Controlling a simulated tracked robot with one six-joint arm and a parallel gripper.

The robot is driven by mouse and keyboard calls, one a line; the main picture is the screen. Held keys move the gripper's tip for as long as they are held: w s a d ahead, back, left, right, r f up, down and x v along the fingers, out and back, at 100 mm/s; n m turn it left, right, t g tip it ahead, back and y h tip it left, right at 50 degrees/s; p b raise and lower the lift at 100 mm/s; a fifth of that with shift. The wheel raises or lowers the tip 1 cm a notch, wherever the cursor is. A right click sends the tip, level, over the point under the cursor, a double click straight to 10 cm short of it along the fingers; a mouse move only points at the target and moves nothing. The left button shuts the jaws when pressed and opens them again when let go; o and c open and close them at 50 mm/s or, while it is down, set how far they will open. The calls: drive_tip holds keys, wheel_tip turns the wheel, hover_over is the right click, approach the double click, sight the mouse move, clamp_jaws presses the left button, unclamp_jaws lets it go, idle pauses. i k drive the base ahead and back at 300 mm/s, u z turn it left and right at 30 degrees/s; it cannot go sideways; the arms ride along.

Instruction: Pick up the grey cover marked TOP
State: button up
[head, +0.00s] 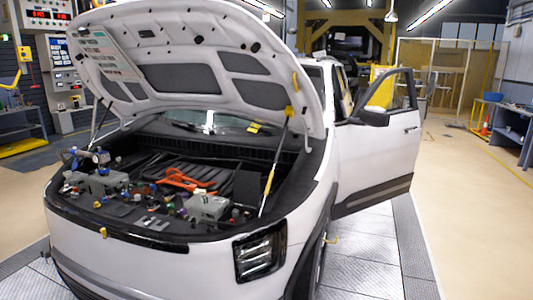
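The white car stands with its hood (190,62) raised and its engine bay (240,185) open. I cannot make out the word TOP on any part, so I cannot tell which part is the grey cover. Grey parts in the bay include a light grey block (206,207) at the front right and another grey block (108,183) at the left. A dark piece with pale marks (152,222) lies by the front edge, too small to read. My gripper is not in view.
An orange part (183,179) lies mid-bay among small, crowded parts. A hood strut (275,165) crosses the bay's right side. The car's front door (378,150) stands open. A workbench (510,125) is at the far right. The tan floor (470,220) there is clear.

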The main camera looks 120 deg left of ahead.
sight(153, 223)
drive_tip(key=u, duration=0.05)
drive_tip(key=k, duration=0.2)
drive_tip(key=u, duration=3.8)
drive_tip(key=i, duration=0.45)
drive_tip(key=z, duration=0.05)
